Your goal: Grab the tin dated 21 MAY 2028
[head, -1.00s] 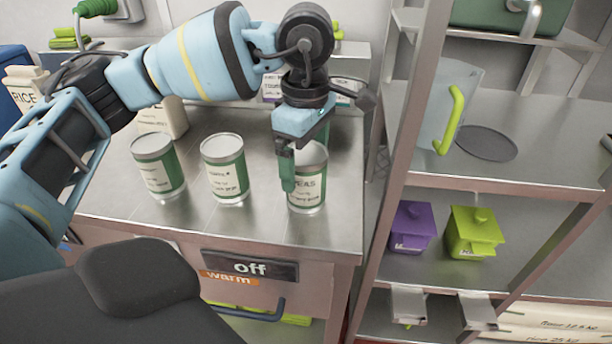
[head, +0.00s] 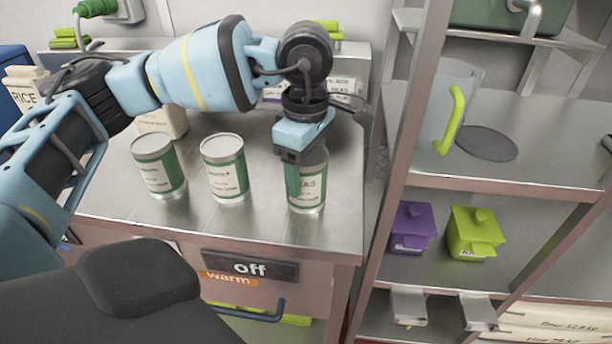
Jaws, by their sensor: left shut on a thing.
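Three tins with green and white labels stand upright in a row on the steel counter (head: 255,225): a left tin (head: 158,170), a middle tin (head: 226,172) and a right tin (head: 309,192). The small print on their labels is too small to read, so I cannot tell which bears 21 MAY 2028. My left gripper (head: 305,178) points down over the right tin and is shut on it. The gripper hides the tin's top and part of its label. The tin's base appears to be at the counter surface. My right gripper is not in view.
A rice carton (head: 22,88) and another carton (head: 172,120) stand behind the tins. A steel shelf rack with an upright post (head: 408,130) stands close on the right.

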